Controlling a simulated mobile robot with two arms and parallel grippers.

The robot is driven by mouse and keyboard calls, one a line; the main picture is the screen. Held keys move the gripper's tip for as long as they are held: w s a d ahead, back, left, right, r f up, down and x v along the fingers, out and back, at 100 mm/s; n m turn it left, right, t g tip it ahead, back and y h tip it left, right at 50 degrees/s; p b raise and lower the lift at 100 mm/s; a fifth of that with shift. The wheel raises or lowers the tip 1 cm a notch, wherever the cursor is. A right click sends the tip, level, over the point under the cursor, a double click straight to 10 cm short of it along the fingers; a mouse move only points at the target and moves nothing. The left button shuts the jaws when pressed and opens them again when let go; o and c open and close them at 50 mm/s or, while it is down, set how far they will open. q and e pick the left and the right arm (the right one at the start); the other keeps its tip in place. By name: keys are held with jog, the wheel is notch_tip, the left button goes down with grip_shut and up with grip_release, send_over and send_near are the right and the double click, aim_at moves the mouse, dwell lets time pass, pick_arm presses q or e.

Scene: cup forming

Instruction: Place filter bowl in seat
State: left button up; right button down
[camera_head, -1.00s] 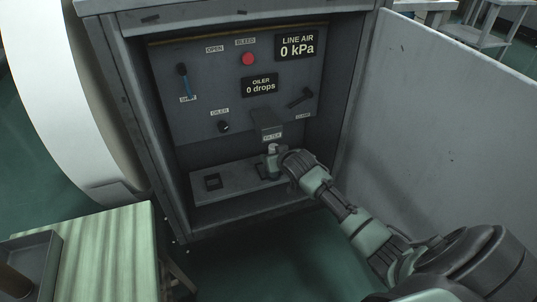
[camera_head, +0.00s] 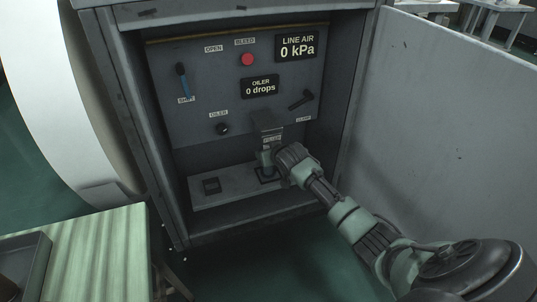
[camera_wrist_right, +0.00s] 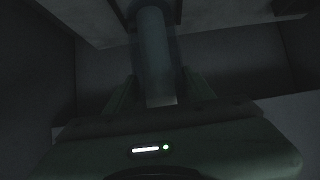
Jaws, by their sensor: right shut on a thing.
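The bowl is under the grey filter block (camera_head: 266,121) on the cabinet's back panel. In the wrist view its far end meets a dark part; I cannot tell whether they touch or the bowl is inside. A dark square (camera_head: 266,174) lies on the shelf below. My left gripper is out of view.
The shelf (camera_head: 236,185) has another dark square (camera_head: 211,186). Cabinet walls close in both sides.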

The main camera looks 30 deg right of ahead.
jog(key=c, duration=0.6)
grip_release()
jog(key=shift+f, duration=0.2)
jog(key=shift+o, duration=0.2)
jog(key=shift+r, duration=0.1)
